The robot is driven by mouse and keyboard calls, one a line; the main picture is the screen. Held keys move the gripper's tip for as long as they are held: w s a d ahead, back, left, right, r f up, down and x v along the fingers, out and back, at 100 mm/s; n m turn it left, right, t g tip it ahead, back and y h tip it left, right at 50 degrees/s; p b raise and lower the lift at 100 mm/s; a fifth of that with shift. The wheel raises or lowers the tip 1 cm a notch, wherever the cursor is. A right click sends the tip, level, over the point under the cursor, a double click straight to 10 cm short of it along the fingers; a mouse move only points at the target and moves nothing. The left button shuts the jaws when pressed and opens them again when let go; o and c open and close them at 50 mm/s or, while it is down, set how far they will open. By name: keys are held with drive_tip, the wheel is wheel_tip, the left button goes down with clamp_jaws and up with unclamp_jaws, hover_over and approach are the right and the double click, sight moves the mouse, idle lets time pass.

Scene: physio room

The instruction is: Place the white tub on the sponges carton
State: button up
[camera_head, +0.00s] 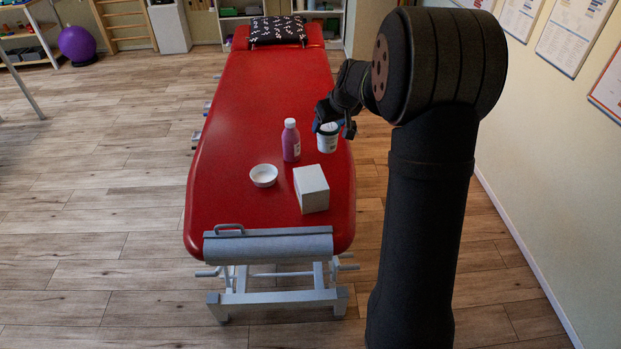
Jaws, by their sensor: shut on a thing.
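The white tub (327,143) has a dark rim and a small dark mark on its side. It is upright at the right side of the red treatment table (240,135). My gripper (329,127) is at the tub's top and shut on it; the arm partly hides the rim. I cannot tell whether the tub touches the table or hangs just above it. The sponges carton (311,189), a plain pale box, lies on the table nearer the camera, below the tub in the picture. Its top is bare.
A purple bottle with a white cap (291,141) stands close to the left of the tub. A small white bowl (263,175) sits left of the carton. A patterned black pillow (278,30) lies at the table's far end. The table's middle is clear.

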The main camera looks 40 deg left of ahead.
drive_tip(key=s+d+r, duration=0.1)
drive_tip(key=d, duration=0.8)
drive_tip(key=s+a+f, duration=0.4)
drive_tip(key=a+f, duration=0.6)
drive_tip(key=shift+s+a+f, duration=0.2)
drive_tip(key=shift+a+f, duration=0.15)
drive_tip(key=shift+a, duration=0.05)
drive_tip(key=shift+f, duration=0.1)
drive_tip(key=shift+f, duration=0.1)
drive_tip(key=o, duration=1.5)
